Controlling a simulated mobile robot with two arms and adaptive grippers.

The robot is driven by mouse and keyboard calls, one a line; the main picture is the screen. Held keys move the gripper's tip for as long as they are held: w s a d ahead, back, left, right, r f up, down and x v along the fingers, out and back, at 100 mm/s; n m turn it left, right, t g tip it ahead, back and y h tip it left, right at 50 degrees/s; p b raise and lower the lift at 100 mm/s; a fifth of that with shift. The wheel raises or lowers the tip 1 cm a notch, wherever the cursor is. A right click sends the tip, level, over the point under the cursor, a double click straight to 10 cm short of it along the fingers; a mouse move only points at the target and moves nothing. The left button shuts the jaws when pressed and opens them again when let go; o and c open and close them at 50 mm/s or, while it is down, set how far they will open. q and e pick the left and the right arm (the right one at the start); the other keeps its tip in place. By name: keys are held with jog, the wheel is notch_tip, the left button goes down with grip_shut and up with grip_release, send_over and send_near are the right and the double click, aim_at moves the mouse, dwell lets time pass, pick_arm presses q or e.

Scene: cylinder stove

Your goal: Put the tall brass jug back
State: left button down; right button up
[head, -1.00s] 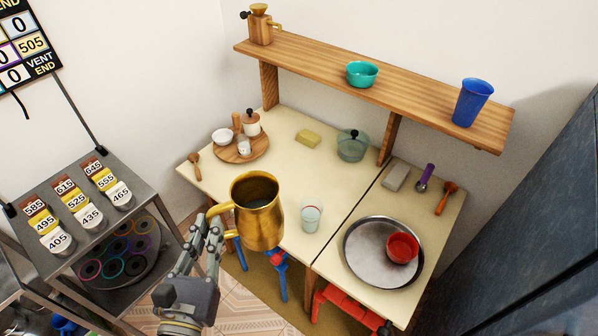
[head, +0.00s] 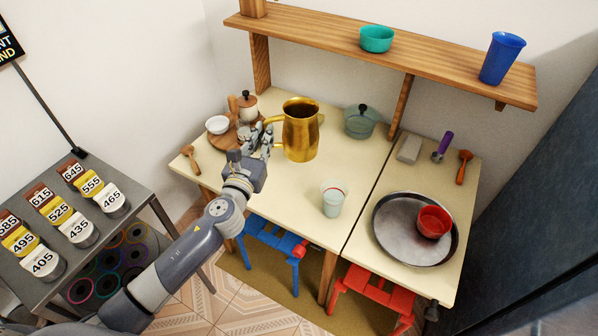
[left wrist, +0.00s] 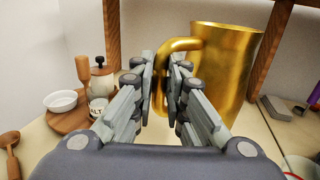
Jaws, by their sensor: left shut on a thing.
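The tall brass jug (head: 300,132) is upright over the back middle of the cream table (head: 290,190). My left gripper (head: 262,138) is shut on the jug's handle, which points left. In the left wrist view the fingers (left wrist: 166,85) close around the handle of the jug (left wrist: 226,70). I cannot tell whether the jug's base touches the table. My right gripper is not in view.
A round wooden board with a white bowl (head: 217,125) and a lidded jar (head: 247,104) lies left of the jug. A green lidded pot (head: 361,121) stands to its right, a glass (head: 333,198) in front. The wooden shelf (head: 330,46) above holds a teal bowl (head: 376,39) and a blue cup (head: 502,58).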

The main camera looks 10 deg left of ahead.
pick_arm(q)
jog(key=w+f+b, duration=0.1)
jog(key=f+b, duration=0.1)
jog(key=f, duration=0.1)
jog(key=w+f+b, duration=0.1)
jog(key=f+b, duration=0.1)
jog(key=f, duration=0.1)
jog(key=w+a+f+b, duration=0.1)
jog(key=f+b, duration=0.1)
jog(key=f, duration=0.1)
jog(key=shift+f, duration=0.2)
jog(key=shift+r, duration=0.1)
jog(key=shift+f+b, duration=0.2)
jog(key=shift+b, duration=0.2)
jog(key=c, duration=1.6)
grip_release()
jog(key=shift+s, duration=0.1)
